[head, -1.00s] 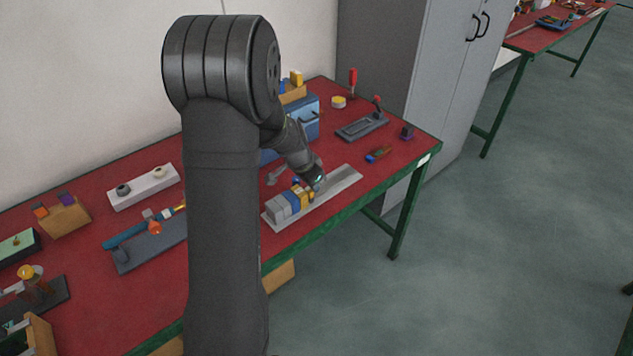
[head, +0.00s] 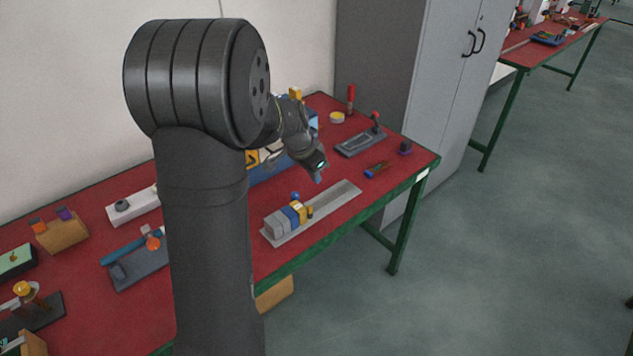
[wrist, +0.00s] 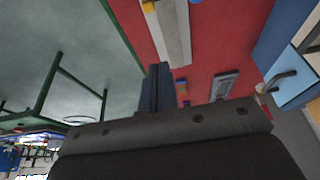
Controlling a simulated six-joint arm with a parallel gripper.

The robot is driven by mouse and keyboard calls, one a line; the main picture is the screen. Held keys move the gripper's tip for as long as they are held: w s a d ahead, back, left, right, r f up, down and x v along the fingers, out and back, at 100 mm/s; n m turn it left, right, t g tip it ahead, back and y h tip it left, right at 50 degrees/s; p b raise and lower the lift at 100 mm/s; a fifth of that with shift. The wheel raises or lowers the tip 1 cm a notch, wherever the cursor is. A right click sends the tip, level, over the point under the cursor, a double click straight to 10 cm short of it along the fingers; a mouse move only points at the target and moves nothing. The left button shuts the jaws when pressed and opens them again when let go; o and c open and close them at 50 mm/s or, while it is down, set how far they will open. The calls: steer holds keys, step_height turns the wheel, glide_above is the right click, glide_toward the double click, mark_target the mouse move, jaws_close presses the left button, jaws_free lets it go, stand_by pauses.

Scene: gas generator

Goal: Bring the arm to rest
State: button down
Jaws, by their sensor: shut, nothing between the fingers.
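My gripper (head: 316,176) hangs in the air above the red bench (head: 340,228), a little behind and above a long grey plate. In the wrist view its fingers (wrist: 163,88) are together with nothing between them. My arm is bent, and its forearm reaches out behind the large dark elbow. The grey plate (head: 341,201) carries a row of grey, blue and yellow blocks (head: 288,217) at its left end. The gripper is apart from the plate and the blocks. My upper arm hides part of the bench's middle.
A blue box (head: 268,172) stands behind the gripper, partly hidden. A grey tray (head: 358,145), a small blue-and-red part (head: 375,169) and a dark block (head: 405,147) lie to the right. Grey cabinets (head: 440,75) stand beyond the bench.

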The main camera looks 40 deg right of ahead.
steer(key=shift+a+r, duration=0.1)
steer(key=shift+r, duration=0.15)
steer(key=x, duration=0.8)
steer(key=shift+f, duration=0.3)
steer(key=a, duration=0.1)
steer(key=a+f, duration=0.1)
steer(key=shift+a+f, duration=0.15)
steer(key=shift+a, duration=0.55)
steer(key=shift+d, duration=0.55)
